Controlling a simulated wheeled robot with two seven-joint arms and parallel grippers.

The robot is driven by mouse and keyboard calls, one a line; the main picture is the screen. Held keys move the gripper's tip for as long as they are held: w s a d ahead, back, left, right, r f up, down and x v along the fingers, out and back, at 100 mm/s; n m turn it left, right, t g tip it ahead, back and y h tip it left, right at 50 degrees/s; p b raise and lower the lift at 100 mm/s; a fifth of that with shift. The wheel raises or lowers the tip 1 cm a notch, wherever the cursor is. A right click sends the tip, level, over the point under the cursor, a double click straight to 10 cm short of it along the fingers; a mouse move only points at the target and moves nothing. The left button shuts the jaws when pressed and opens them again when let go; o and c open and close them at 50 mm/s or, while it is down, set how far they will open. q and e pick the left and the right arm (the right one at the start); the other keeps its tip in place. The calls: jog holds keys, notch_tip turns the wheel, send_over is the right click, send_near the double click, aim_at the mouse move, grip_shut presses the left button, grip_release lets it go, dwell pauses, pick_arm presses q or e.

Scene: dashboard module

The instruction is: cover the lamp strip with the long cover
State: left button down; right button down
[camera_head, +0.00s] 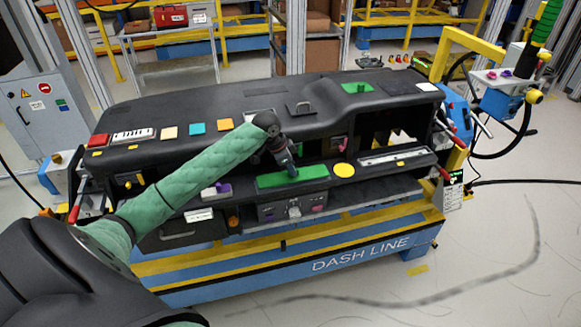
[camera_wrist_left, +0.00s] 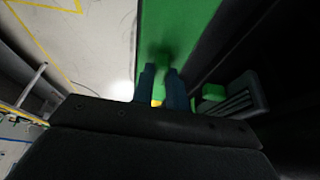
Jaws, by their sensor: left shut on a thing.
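The long green cover (camera_head: 298,178) lies along the dashboard's front ledge, or just above it; I cannot tell if it touches. My left gripper (camera_head: 292,173) reaches down onto its middle and is shut on it. In the left wrist view the cover (camera_wrist_left: 178,25) runs up from the blue fingertips (camera_wrist_left: 162,72), and the exact grasp point is hard to see. A long pale strip (camera_head: 385,159), which looks like the lamp strip, is on the ledge to the right, uncovered. My right gripper is not in view.
A round yellow piece (camera_head: 344,170) sits between the cover and the pale strip. A purple and white part (camera_head: 216,190) is to the left on the ledge. Several coloured tiles, one teal (camera_head: 197,128), line the dashboard top (camera_head: 220,103). Dark openings lie behind the ledge.

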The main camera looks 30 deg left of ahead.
pick_arm(q)
jog(key=c, duration=1.3)
grip_release()
jog(key=shift+a+r, duration=0.1)
jog(key=shift+r, duration=0.05)
jog(key=b+v, duration=0.2)
jog(key=v, duration=0.1)
jog(key=shift+s+r+b, duration=0.15)
jog(key=shift+b, duration=0.15)
jog(key=b+v, duration=0.1)
jog(key=v, duration=0.3)
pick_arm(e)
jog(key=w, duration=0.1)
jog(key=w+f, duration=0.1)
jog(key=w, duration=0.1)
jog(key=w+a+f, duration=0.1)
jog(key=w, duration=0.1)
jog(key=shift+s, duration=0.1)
